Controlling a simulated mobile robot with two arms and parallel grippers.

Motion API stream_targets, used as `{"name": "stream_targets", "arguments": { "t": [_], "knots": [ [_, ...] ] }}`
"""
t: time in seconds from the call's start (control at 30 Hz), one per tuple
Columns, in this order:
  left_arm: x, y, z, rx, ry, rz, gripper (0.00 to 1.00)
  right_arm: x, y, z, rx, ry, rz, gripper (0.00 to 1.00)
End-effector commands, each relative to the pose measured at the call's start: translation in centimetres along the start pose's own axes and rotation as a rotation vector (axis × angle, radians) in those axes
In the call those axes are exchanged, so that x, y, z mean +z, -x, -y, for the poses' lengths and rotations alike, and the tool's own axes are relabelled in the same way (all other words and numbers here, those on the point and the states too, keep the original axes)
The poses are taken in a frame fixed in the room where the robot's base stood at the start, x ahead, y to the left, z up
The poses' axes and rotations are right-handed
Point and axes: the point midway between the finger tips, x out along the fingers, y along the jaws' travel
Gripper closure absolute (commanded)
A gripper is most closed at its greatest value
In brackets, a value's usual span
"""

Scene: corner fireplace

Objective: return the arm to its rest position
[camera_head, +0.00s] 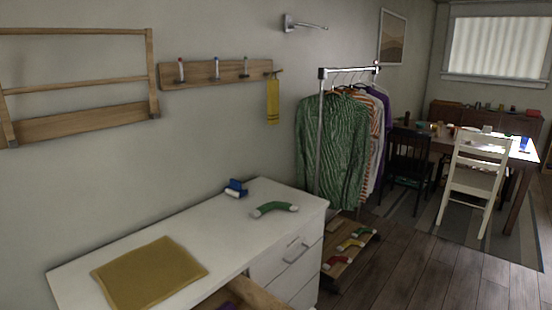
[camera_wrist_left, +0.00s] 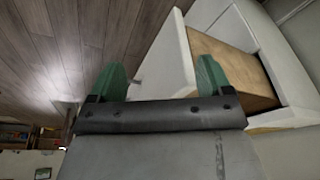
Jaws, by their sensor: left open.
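My left gripper (camera_wrist_left: 160,78) shows in the left wrist view with its two green fingers wide apart. It is open, and nothing is between the fingers. Behind the fingers, that view shows the wood floor (camera_wrist_left: 85,30) and an open drawer (camera_wrist_left: 232,72) with a wooden inside. Neither arm shows in the head view, and my right gripper is in neither view.
A white dresser (camera_head: 225,225) bears a mustard cloth (camera_head: 150,273), a blue object (camera_head: 236,188) and a green curved object (camera_head: 274,208). Its open drawer (camera_head: 262,297) juts out in front. A clothes rack (camera_head: 320,130) stands beyond it.

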Motion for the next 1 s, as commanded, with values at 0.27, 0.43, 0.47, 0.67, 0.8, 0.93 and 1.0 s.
{"name": "stream_targets", "arguments": {
  "t": [0.27, 0.43, 0.47, 0.67, 0.8, 0.93, 1.0],
  "knots": [
    [5.0, -13.6, -0.6, 0.007, -0.01, 0.056, 0.2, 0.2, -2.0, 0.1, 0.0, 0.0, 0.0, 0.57],
    [10.2, -21.1, -0.9, 0.011, -0.017, 0.09, 0.2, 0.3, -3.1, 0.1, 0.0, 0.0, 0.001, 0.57],
    [11.3, -22.3, -0.9, 0.012, -0.018, 0.097, 0.2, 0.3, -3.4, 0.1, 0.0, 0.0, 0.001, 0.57],
    [19.0, -28.6, -1.2, 0.016, -0.028, 0.137, 0.2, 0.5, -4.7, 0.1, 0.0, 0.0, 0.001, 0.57],
    [24.0, -31.0, -1.2, 0.018, -0.034, 0.16, 0.2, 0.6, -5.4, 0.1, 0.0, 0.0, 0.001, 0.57],
    [27.1, -31.9, -1.2, 0.019, -0.038, 0.173, 0.2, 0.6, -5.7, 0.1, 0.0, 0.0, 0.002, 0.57],
    [28.0, -32.1, -1.1, 0.019, -0.04, 0.176, 0.2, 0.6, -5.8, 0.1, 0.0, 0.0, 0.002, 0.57]
  ]
}}
